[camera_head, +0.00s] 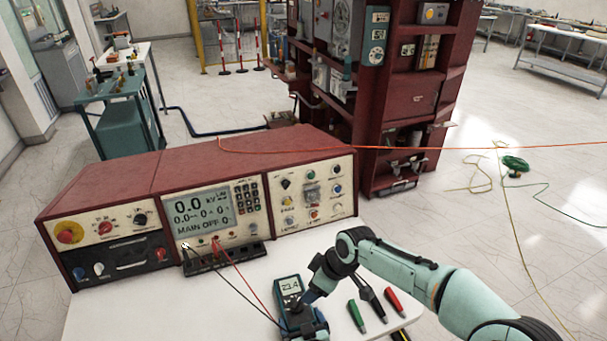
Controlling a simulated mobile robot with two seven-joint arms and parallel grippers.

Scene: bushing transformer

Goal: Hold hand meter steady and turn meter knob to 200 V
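The hand meter (289,285) is a small teal and dark handheld unit with a lit display, lying on the white table at bottom centre. Its digits are too small to read surely. My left gripper (303,324) shows as dark and teal parts at the meter's lower end, cut by the bottom edge. I cannot tell how either gripper's fingers stand.
A red test console (200,170) with a display and knobs stands behind the meter. Black and red leads run from it towards the meter. Green, black and red probes (356,315) lie to the right, under my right arm. The white table (150,315) is bare at left.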

